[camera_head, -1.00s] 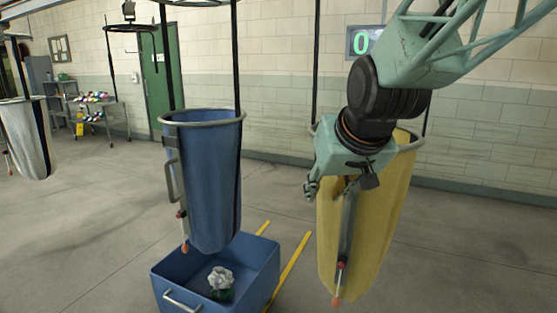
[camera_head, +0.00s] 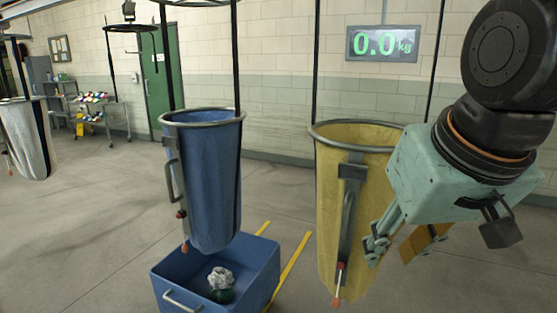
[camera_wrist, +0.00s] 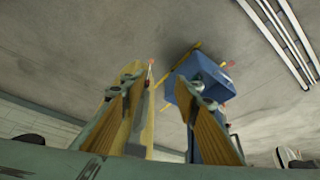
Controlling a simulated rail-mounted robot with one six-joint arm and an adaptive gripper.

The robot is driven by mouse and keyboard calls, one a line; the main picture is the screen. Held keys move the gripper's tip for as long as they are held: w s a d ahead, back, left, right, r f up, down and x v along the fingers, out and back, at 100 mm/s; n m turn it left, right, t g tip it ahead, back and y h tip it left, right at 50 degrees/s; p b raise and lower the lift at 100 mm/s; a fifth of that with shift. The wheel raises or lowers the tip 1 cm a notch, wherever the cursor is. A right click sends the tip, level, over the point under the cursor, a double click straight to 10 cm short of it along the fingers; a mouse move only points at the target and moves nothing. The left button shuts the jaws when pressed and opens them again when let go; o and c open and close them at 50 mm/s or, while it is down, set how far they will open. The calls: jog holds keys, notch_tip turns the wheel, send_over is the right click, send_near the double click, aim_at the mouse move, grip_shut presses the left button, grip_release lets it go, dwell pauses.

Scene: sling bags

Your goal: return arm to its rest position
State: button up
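My gripper (camera_head: 396,252) is at the right of the head view, in front of the right part of the yellow sling bag (camera_head: 335,215). Its two fingers are spread apart with nothing held between them. The wrist view also shows my gripper (camera_wrist: 160,95) open, with the yellow bag (camera_wrist: 137,125) beyond the fingers. The yellow bag hangs upright from its ring, partly covered by the gripper. Whether the gripper touches the bag cannot be told.
A blue sling bag (camera_head: 212,180) hangs left of the yellow one, over a blue cart (camera_head: 172,272) holding crumpled pale and green items. A white bag (camera_head: 28,140) hangs far left. A wall display (camera_head: 382,43) reads 0.0 kg. Yellow floor lines (camera_head: 292,262) lie between.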

jog(key=s+d+f+g, duration=0.1)
jog(key=s+d, duration=0.1)
jog(key=s, duration=1.2)
jog(key=shift+d+f+m, duration=0.2)
jog(key=shift+f+m, duration=0.1)
jog(key=shift+f, duration=0.1)
jog(key=shift+w, duration=0.15)
jog(key=shift+c, duration=0.7)
dwell(0.6)
